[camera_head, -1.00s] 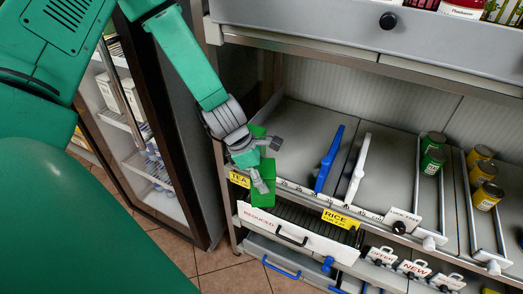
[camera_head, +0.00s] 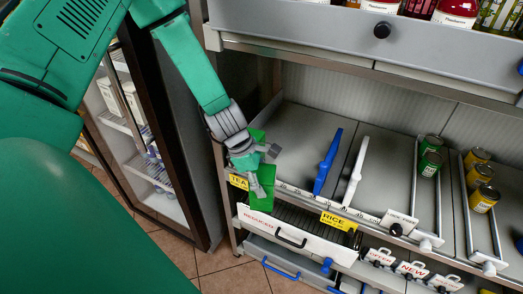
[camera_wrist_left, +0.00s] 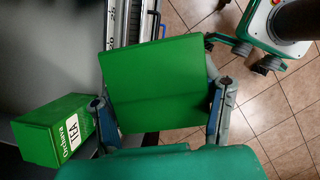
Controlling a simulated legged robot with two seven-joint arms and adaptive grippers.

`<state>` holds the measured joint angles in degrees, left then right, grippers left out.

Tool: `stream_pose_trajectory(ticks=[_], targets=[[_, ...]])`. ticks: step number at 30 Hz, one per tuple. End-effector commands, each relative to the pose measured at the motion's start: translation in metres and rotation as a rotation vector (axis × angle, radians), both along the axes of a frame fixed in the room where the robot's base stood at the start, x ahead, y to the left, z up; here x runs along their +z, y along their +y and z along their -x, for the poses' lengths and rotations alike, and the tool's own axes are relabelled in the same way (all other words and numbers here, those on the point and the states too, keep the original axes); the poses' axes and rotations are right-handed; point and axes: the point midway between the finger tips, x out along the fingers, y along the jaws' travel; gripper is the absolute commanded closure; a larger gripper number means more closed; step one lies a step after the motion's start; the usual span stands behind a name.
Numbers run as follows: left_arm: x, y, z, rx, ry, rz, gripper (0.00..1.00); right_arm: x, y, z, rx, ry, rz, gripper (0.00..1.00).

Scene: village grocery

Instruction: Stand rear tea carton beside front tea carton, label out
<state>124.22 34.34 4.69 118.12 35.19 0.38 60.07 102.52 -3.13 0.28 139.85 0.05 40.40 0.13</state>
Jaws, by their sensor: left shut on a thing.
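In the head view the gripper mostly covers this second carton (camera_head: 257,134). My right gripper is not in view.
A yellow TEA tag (camera_head: 238,182) and a RICE tag (camera_head: 338,220) mark the shelf edge. A blue divider (camera_head: 328,162) and a white divider (camera_head: 355,172) stand to the right. Cans (camera_head: 430,162) stand further right. A fridge (camera_head: 165,130) is at the left.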

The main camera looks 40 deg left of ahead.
Motion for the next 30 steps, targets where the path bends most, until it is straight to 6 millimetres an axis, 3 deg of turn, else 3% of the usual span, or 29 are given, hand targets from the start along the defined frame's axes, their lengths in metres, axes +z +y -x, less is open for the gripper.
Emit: stream_pose_trajectory(ticks=[3, 4, 6, 17, 30], targets=[[0.000, 0.000, 0.000, -0.001, -0.001, 0.001, 0.75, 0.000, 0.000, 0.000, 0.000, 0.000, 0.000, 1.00], [0.000, 0.001, 0.000, 0.000, -0.001, 0.001, 0.37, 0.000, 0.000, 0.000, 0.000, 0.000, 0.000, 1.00], [0.000, 0.001, 0.000, 0.000, 0.000, 0.001, 0.16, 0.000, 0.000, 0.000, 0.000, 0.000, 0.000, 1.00], [0.004, 0.003, 0.000, -0.001, -0.001, 0.001, 0.16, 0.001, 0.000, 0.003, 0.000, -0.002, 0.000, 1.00], [0.076, 0.027, 0.015, -0.002, -0.004, -0.004, 0.16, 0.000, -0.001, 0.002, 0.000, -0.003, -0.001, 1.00]])
